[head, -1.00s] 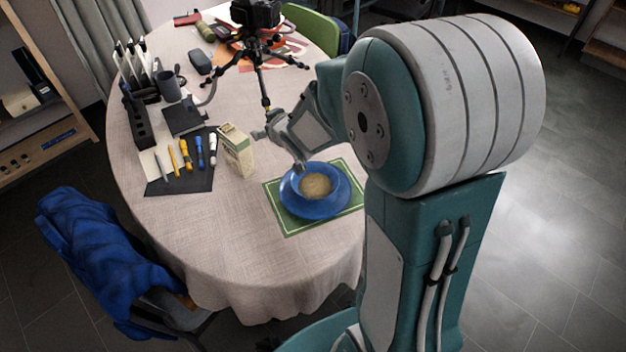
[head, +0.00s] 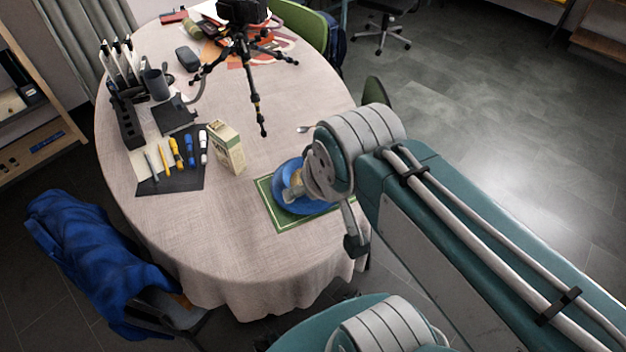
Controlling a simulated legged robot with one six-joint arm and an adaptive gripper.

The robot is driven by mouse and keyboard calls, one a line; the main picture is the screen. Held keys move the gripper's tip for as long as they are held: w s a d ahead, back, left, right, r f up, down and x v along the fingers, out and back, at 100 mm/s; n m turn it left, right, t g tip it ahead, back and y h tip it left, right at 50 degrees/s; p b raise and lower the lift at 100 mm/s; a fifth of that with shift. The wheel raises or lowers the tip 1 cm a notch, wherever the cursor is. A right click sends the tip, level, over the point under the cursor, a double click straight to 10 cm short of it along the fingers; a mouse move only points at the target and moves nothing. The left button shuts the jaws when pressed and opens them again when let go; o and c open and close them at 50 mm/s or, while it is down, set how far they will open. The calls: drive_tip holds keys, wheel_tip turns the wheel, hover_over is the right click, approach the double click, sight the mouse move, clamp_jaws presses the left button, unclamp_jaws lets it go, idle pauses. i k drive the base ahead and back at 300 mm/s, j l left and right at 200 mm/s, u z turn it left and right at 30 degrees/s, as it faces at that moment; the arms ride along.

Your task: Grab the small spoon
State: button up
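The small spoon (head: 304,129) lies on the tablecloth near the right side of the table, just left of my arm's round joint and beyond the blue bowl. It is small and silvery, and its right end meets the edge of my arm in the picture, so part may be hidden. My gripper (head: 354,241) seems to be the grey and dark piece hanging over the near right table edge, apart from the spoon. My wrist covers most of it, so its opening does not show.
A blue bowl on a plate (head: 281,184) stands on a green placemat (head: 282,222), partly behind my wrist. The table's near left part is clear.

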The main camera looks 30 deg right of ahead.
sight(303, 129)
drive_tip(key=k+l, duration=0.1)
drive_tip(key=l, duration=0.25)
drive_tip(key=k+l+u, duration=0.1)
drive_tip(key=l, duration=0.25)
drive_tip(key=i+l, duration=0.1)
drive_tip(key=l, duration=0.3)
drive_tip(key=i+l+u, duration=0.1)
drive_tip(key=l, duration=0.65)
drive_tip(key=i+l+u, duration=0.15)
drive_tip(key=i+l, duration=0.2)
drive_tip(key=i, duration=0.2)
